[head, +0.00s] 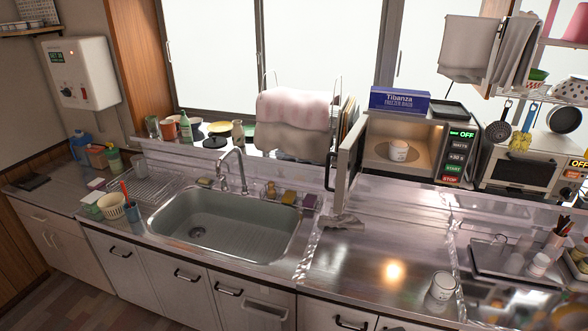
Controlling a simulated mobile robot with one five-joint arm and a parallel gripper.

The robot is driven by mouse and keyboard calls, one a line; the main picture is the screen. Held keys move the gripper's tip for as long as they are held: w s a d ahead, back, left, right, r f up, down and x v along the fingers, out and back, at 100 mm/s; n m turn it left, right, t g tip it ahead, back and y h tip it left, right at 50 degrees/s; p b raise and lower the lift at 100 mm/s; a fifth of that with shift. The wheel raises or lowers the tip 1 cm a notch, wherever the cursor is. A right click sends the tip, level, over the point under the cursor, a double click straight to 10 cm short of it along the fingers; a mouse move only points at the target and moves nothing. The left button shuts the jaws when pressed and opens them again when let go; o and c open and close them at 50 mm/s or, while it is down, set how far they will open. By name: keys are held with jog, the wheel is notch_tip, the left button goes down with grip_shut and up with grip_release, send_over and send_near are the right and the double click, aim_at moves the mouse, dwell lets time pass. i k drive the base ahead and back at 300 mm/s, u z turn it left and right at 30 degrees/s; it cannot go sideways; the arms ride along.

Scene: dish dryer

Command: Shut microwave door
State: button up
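The microwave (400,120) stands on the raised shelf behind the counter, right of the dish rack. Its door (346,165) is wide open, hinged at the left side and sticking out toward me nearly edge-on. A dark handle (329,172) is on the door's left-facing side. The panel on the right reads OFF, with a green START and a red STOP button. My gripper is not in view.
A blue freezer bag box (399,99) and a dark tray lie on the microwave. A toaster oven (522,170) stands to its right. A crumpled grey item (342,222) lies below the door. A white cup (443,285) stands on the front counter, otherwise largely clear there. The sink (225,222) is left.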

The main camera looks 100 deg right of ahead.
aim_at(347, 178)
jog(key=u, duration=0.05)
jog(key=i, duration=1.15)
jog(key=z, duration=4.45)
jog(key=i, duration=1.05)
jog(key=z, duration=0.05)
